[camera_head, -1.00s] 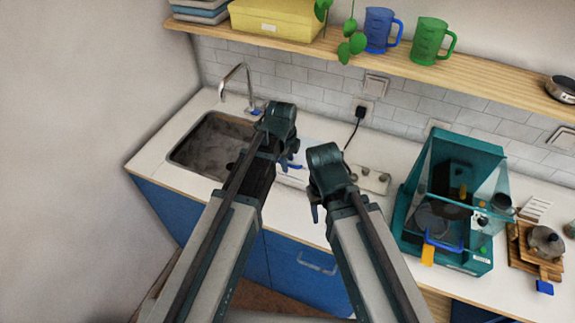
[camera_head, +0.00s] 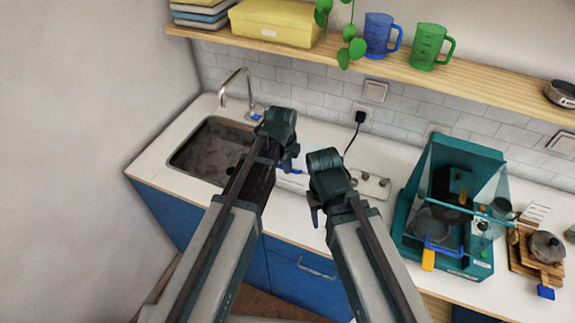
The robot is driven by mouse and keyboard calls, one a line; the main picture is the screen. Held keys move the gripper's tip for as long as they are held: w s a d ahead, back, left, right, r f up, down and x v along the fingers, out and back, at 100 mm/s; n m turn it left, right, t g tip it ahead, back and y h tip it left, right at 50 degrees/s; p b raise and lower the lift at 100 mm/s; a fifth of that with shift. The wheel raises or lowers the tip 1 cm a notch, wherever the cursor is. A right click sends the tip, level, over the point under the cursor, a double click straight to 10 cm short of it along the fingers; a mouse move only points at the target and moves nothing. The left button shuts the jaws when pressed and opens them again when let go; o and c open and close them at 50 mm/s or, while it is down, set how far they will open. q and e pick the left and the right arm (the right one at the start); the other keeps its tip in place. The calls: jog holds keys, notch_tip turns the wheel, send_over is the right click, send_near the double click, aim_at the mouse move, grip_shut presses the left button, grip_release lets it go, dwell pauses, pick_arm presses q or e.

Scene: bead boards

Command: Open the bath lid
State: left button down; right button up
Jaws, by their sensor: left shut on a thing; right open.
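A white bath with a pale lid (camera_head: 290,181) stands on the counter behind my grippers, mostly hidden by them. A blue handle (camera_head: 290,171) shows at its front, between the two grippers. My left gripper (camera_head: 291,160) is at this handle and shut on it, though its fingertips are largely hidden by its own body. The lid looks flat; its exact angle cannot be told. My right gripper (camera_head: 318,212) is open and empty, to the right of and nearer than the bath.
A sink (camera_head: 190,152) with a tap lies to the left. A power strip (camera_head: 370,184) lies right of the bath. A teal machine (camera_head: 405,220) with a clear cover and a board with a pot (camera_head: 547,246) stand further right. A wooden shelf (camera_head: 480,87) runs above.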

aim_at(295, 162)
dwell(0.9)
pick_arm(q)
jog(key=w+d+r+g+p, duration=0.2)
jog(key=w+r+p, duration=0.3)
jog(key=r+p, duration=0.4)
jog(key=shift+w+g+y, duration=0.3)
jog(key=shift+y, duration=0.1)
